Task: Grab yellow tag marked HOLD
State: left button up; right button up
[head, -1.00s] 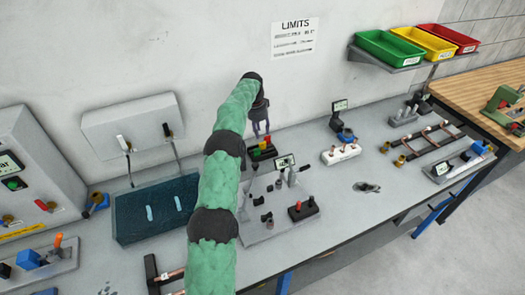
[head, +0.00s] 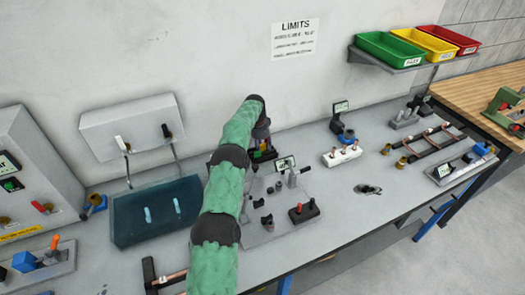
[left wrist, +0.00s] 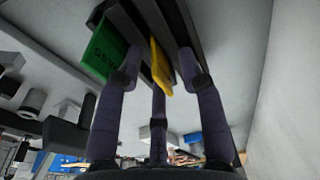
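In the left wrist view a yellow tag (left wrist: 161,68) stands in a slot of a dark holder (left wrist: 136,36), seen from close by. Its lettering cannot be read. A green tag (left wrist: 104,49) with lettering stands to its left in the same holder. My left gripper (left wrist: 159,60) is open, its dark fingers on either side of the yellow tag and apart from each other. I cannot tell whether a finger touches it. In the head view my green-sleeved left arm partly hides the holder (head: 263,156) and the gripper. My right gripper is not in view.
A grey fixture plate (head: 262,236) with a small display and black posts lies in front of the holder. Green, yellow and red bins (head: 387,49) sit on a wall shelf.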

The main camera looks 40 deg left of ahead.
pick_arm(q)
grip_shut()
jog(key=shift+r, duration=0.1)
